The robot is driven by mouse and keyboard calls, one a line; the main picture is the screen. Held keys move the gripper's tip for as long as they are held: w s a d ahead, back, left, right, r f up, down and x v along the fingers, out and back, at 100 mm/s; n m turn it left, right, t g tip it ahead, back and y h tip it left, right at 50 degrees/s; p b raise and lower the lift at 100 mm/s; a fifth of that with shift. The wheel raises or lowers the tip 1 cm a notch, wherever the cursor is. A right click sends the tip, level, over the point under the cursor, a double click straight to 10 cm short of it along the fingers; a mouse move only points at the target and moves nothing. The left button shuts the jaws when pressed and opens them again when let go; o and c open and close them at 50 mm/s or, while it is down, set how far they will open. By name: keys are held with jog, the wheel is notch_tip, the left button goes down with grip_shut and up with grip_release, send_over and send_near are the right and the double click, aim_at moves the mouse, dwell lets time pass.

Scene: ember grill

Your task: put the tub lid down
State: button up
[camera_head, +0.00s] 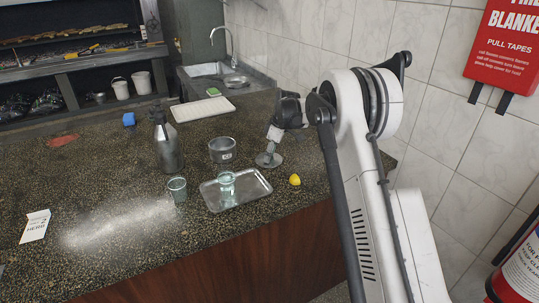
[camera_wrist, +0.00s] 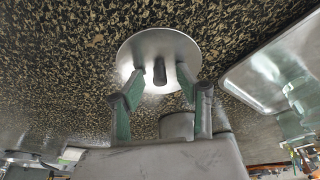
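The tub lid (camera_head: 265,162) is a round, shiny metal disc on the speckled counter, right of the steel tub (camera_head: 222,151). In the wrist view the lid (camera_wrist: 158,43) appears flat against the counter, with its dark knob (camera_wrist: 159,72) facing my gripper. My gripper (camera_head: 271,148) is just above the lid, pointing down. In the wrist view its two green-padded fingers (camera_wrist: 159,78) stand apart on either side of the knob, with a visible gap on each side. The tub is upright and its top looks uncovered.
A metal tray (camera_head: 252,193) with a glass (camera_head: 226,180) on it lies in front of the lid. A yellow lemon (camera_head: 295,180) is near the counter edge. Another glass (camera_head: 177,188) and a tall steel bottle (camera_head: 166,145) stand to the left. A white board (camera_head: 202,109) lies behind.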

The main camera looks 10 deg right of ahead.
aim_at(277, 161)
jog(key=shift+r, duration=0.15)
jog(key=v, duration=1.2)
jog(key=s+a+r+m+t, duration=0.1)
jog(key=s+a+r+m, duration=0.15)
jog(key=s+r, duration=0.85)
jog(key=s+r+m+t+h, duration=0.1)
jog(key=s+r+m+t, duration=0.2)
jog(key=s, duration=1.1)
jog(key=s+f+m+t, duration=0.1)
jog(key=s+f+m, duration=0.2)
jog(key=s, duration=0.9)
jog(key=s+f+m+h, duration=0.1)
jog(key=s+f+m, duration=0.2)
jog(key=s, duration=1)
notch_tip(277, 161, down, 3)
jog(key=shift+s+a+r+m+t+h, duration=0.2)
jog(key=shift+m+t+h, duration=0.1)
jog(key=shift+m+t, duration=0.1)
